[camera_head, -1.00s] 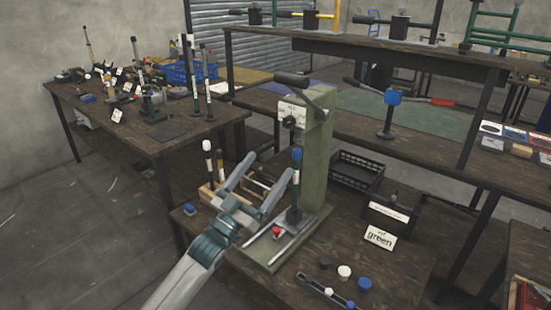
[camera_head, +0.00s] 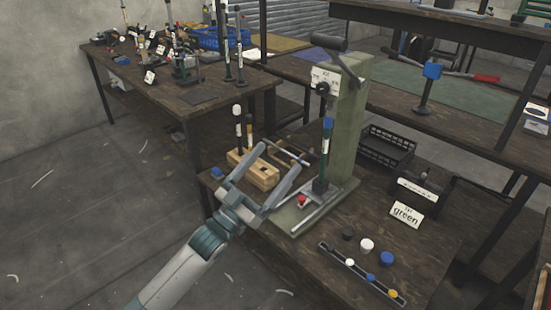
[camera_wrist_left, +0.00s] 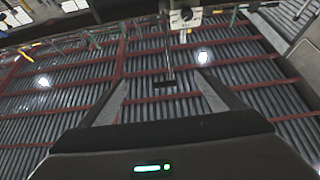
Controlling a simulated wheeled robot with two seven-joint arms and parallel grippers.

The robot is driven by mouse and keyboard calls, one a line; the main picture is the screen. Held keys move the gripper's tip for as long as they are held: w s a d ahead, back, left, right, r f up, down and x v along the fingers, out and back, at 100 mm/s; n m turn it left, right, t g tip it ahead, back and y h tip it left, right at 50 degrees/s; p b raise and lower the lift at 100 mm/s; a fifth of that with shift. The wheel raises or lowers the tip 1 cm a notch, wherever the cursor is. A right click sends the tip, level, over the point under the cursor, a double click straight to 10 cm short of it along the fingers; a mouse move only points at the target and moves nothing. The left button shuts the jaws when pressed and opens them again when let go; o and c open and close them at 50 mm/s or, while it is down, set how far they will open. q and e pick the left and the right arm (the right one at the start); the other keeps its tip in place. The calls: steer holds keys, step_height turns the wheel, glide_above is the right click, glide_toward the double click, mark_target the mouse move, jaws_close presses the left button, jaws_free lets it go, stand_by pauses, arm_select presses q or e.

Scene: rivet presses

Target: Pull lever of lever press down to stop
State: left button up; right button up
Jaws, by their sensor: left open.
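The lever press has a green column (camera_head: 347,135) and stands on the dark wooden bench. Its lever (camera_head: 328,45) has a thick dark grip and is up near the top of the column. A white plate with a black knob (camera_head: 323,88) sits on the press head, and a blue-topped upright part (camera_head: 327,125) stands below it. My left gripper (camera_head: 280,157) is open and empty, lower than the lever and left of the press. In the left wrist view the open fingers (camera_wrist_left: 160,75) point up toward the roof, with the white plate (camera_wrist_left: 184,18) at the top. My right gripper is not in view.
A wooden block (camera_head: 252,168) with upright pins is behind my gripper. A black crate (camera_head: 385,148), a "green" sign (camera_head: 407,214) and several caps (camera_head: 367,245) are right of the press. A second bench (camera_head: 180,95) holds many tools. The floor at left is mostly clear.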

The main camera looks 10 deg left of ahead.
arm_select(q)
steer(key=s+a+f+n+g+y+p, duration=0.1)
steer(key=s+a+f+n+g+y, duration=0.3)
steer(key=f, duration=1.4)
steer(key=s+a+f+g+y+p, duration=0.15)
steer(key=f+y, duration=0.45)
steer(key=f, duration=1.2)
steer(key=s+a+f+g+y+p, duration=0.1)
steer(key=s+f+g, duration=0.3)
steer(key=s+f, duration=0.9)
steer(key=s+a+f+n+g+y+p, duration=0.1)
steer(key=s+f+g, duration=0.3)
steer(key=s+f, duration=0.9)
steer(key=s+y, duration=0.1)
steer(key=s, duration=0.6)
steer(key=shift+f+p, duration=0.15)
steer(key=shift+p, duration=0.2)
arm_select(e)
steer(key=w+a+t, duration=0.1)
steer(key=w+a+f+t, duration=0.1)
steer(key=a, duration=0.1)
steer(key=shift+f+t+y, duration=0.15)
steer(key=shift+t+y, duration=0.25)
